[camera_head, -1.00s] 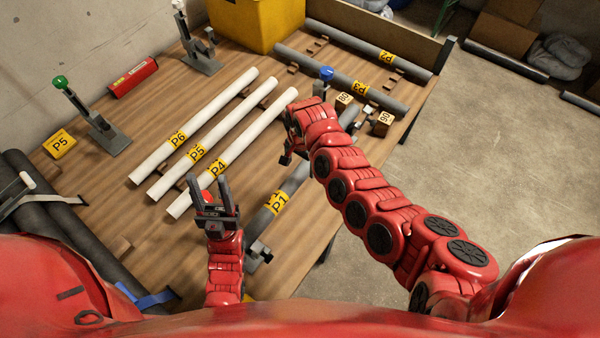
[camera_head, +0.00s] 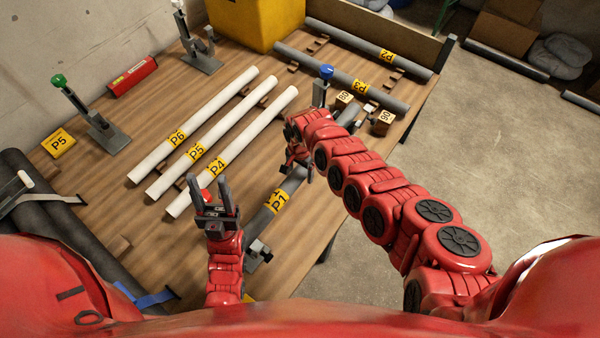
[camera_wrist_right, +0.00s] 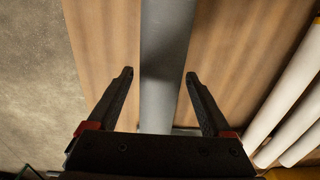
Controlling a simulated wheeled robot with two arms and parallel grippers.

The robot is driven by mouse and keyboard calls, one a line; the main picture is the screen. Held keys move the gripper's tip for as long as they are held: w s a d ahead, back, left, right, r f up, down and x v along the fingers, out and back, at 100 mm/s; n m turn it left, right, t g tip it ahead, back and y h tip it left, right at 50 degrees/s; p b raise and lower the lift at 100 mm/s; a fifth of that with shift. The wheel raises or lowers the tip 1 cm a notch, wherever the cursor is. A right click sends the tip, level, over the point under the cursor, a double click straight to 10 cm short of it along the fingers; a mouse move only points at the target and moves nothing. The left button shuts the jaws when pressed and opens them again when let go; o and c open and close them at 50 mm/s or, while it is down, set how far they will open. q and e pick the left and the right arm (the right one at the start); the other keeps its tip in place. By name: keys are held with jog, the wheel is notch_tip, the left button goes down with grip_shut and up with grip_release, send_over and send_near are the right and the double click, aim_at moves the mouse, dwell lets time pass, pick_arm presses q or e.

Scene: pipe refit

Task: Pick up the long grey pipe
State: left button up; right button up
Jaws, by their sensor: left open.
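A long grey pipe labelled P1 (camera_head: 262,220) lies diagonally along the near right side of the table, partly hidden by my right arm. In the right wrist view the grey pipe (camera_wrist_right: 165,60) runs between the two fingers. My right gripper (camera_wrist_right: 159,74) is open, with a finger on each side of the pipe and a visible gap to both. In the head view, my right gripper is over the pipe's middle and partly hidden. My left gripper (camera_head: 214,194) is open and empty, left of the pipe's P1 label and near the white pipe labelled P4 (camera_head: 235,150).
White pipes P5 (camera_head: 215,137) and P6 (camera_head: 190,127) lie parallel to P4. Grey pipes P3 (camera_head: 330,75) and P2 (camera_head: 365,46) lie at the back.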

grip_shut()
jog(key=shift+r, duration=0.15)
